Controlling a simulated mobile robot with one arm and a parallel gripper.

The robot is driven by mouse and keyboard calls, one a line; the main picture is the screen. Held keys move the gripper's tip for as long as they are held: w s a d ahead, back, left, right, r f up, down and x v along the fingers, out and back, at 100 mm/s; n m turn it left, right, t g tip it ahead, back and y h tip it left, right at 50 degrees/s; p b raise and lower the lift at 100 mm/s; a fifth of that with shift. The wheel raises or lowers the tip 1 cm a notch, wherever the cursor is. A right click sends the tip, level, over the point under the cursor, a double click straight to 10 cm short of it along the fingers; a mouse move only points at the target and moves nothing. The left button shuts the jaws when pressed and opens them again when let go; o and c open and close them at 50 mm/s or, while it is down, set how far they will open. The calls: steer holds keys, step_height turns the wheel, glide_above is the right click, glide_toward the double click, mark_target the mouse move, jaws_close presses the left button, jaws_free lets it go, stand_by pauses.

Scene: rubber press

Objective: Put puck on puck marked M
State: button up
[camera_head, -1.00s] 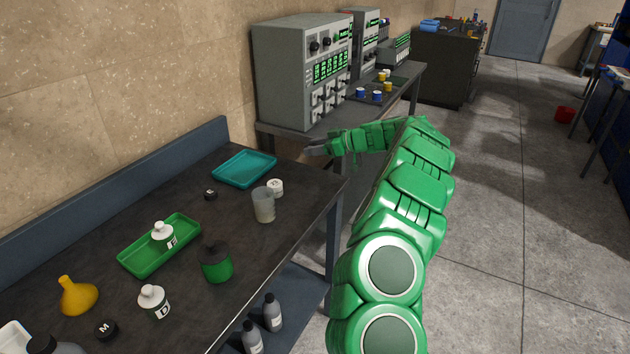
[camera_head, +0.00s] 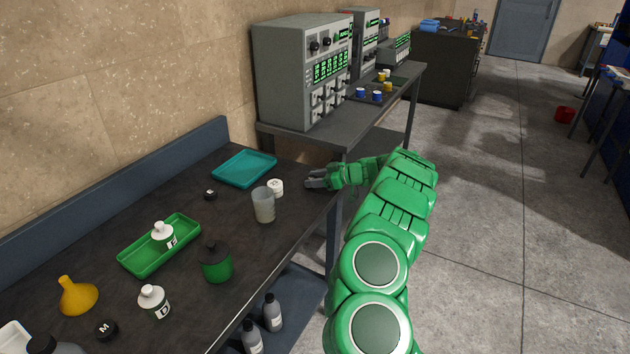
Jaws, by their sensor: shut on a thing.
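A black puck marked M (camera_head: 106,330) lies flat on the dark table near the bottom left, with nothing on it. A small black puck-like piece with a light mark (camera_head: 210,194) lies farther back, in front of the teal tray; its mark is too small to read. My gripper (camera_head: 313,180) is over the right edge of the table, to the right of a white round piece (camera_head: 275,187), and far from the puck marked M. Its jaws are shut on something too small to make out.
A frosted cup (camera_head: 264,207) stands left of my gripper. The teal tray (camera_head: 244,182) is behind it. A green tray (camera_head: 135,263) holding a white bottle, a dark green bottle (camera_head: 216,263), another white bottle (camera_head: 153,300) and a yellow funnel (camera_head: 78,297) stand nearer the M puck.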

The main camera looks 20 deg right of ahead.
steer(key=shift+f, duration=0.35)
steer(key=o, duration=1)
steer(key=shift+o, duration=0.2)
steer(key=shift+v, duration=3.9)
